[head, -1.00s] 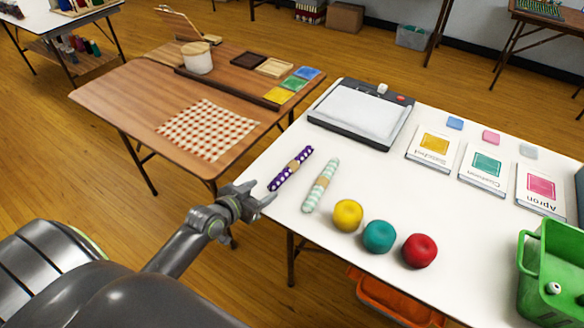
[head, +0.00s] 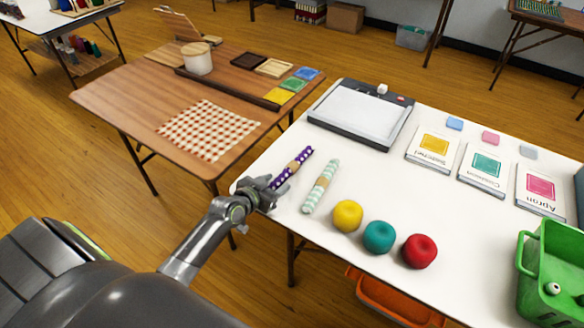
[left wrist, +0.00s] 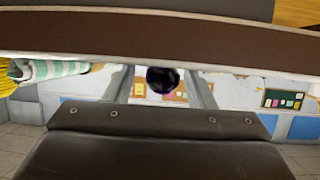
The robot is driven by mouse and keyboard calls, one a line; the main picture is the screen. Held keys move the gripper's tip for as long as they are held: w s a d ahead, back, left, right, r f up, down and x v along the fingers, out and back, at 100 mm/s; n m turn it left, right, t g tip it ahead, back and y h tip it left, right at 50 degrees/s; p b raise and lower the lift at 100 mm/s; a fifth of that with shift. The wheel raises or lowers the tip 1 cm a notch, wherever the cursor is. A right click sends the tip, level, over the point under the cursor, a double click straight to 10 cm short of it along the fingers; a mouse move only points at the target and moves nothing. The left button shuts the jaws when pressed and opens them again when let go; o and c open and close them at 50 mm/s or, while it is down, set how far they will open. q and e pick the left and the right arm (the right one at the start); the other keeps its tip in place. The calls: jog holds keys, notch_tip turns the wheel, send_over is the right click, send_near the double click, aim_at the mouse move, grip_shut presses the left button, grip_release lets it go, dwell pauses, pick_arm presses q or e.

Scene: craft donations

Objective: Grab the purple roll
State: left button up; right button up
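The purple roll (head: 293,167), dark with white dots and a tan band around its middle, lies on the white table. My left gripper (head: 273,184) is at its near end, at the table's left edge. In the left wrist view the roll's dark round end (left wrist: 162,79) shows between my two fingers, with a gap on each side, so the gripper is open. A mint and white striped roll (head: 321,186) lies just right of the purple one; it also shows in the left wrist view (left wrist: 50,69). My right gripper is not in view.
Yellow (head: 347,215), teal (head: 379,237) and red (head: 420,251) balls sit along the near edge. A paper trimmer (head: 360,111) lies behind the rolls. Pattern packets and a green bin (head: 548,255) are at the right. A wooden table (head: 140,100) stands at the left.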

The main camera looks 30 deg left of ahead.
pick_arm(q)
jog(key=c, duration=0.9)
